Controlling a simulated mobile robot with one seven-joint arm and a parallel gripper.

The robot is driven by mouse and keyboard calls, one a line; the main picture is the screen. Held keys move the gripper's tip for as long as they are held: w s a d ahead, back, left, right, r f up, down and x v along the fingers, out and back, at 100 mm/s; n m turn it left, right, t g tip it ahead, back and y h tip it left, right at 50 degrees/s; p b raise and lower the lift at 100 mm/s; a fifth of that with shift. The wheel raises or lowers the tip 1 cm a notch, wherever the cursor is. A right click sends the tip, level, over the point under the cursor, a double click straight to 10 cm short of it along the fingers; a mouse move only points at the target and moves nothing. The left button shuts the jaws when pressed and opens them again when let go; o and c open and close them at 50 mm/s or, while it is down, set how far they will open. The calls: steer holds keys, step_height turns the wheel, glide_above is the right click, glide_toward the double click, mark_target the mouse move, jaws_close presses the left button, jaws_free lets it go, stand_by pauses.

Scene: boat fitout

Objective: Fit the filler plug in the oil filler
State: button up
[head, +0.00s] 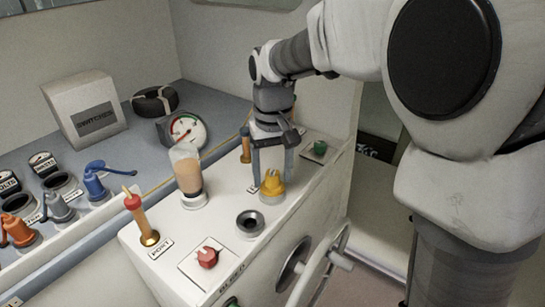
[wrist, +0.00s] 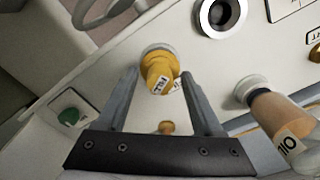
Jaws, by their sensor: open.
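The yellow filler plug (head: 272,184) stands upright on the white console top, on a pale round base. In the wrist view the yellow plug (wrist: 158,73) shows a small label that looks like "FILL". My gripper (head: 271,175) points down at it, open, with one finger on either side. In the wrist view the gripper (wrist: 160,78) has its fingertips beside the plug, and I cannot tell whether they touch it. An open dark-ringed socket (head: 250,222), seemingly the oil filler, is in front of the plug; it also shows in the wrist view (wrist: 221,14).
A bottle labelled OIL (wrist: 280,120) stands near the plug, also in the head view (head: 188,178). A red-topped lever (head: 141,217), red knob (head: 207,257) and green knob (head: 319,148) stand on the console. A handwheel (head: 320,262) is on its front. Colored fittings fill the blue bench at left.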

step_height(320, 180, up, 17)
steer(key=p, duration=0.1)
steer(key=shift+r+p, duration=0.15)
steer(key=shift+p, duration=0.15)
steer(key=s+d+f+m+t, duration=0.1)
steer(key=s+d+f+t, duration=0.1)
steer(key=s, duration=0.4)
steer(key=s+d+f+m+t, duration=0.1)
steer(key=s+d+f, duration=0.3)
steer(key=s+d, duration=0.2)
steer(key=s+d+f+m+t, duration=0.1)
steer(key=s+d+f+t, duration=0.1)
steer(key=s+d+f, duration=0.2)
steer(key=s, duration=0.2)
steer(key=shift+s+d+t, duration=0.2)
steer(key=shift+s+t, duration=0.1)
